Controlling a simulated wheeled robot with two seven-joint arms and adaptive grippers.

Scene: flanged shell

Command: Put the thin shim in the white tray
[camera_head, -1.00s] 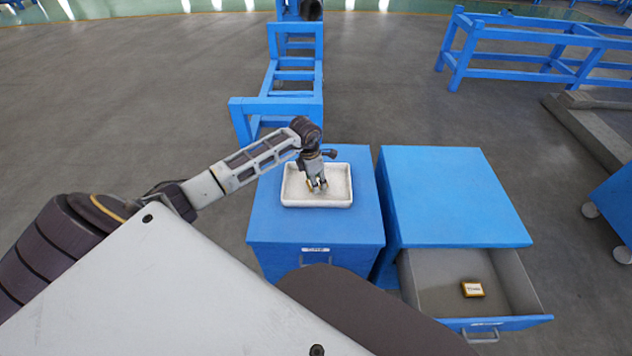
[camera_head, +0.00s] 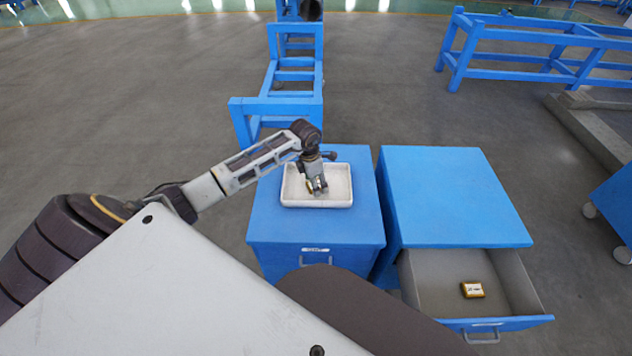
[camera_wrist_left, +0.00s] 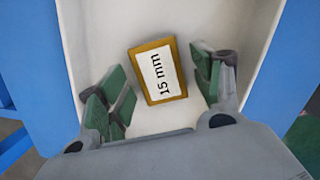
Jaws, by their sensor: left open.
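The white tray (camera_head: 344,203) stands on the left blue cabinet; its pale floor and walls also show in the left wrist view (camera_wrist_left: 85,45). A brass-coloured shim with a white label reading "15 mm" (camera_wrist_left: 160,74) lies in the tray, slightly tilted in the picture. My left gripper (camera_head: 318,190) is low over the tray. In the left wrist view its green-padded fingers (camera_wrist_left: 161,92) are open, one on either side of the shim, with gaps to it. In the head view the gripper hides this shim. My right gripper is not in view.
A second brass-coloured shim (camera_head: 472,289) lies in the open drawer (camera_head: 430,295) of the right blue cabinet (camera_head: 450,195); its label is too small to read. That cabinet's top is bare. Blue frames (camera_head: 290,75) stand behind.

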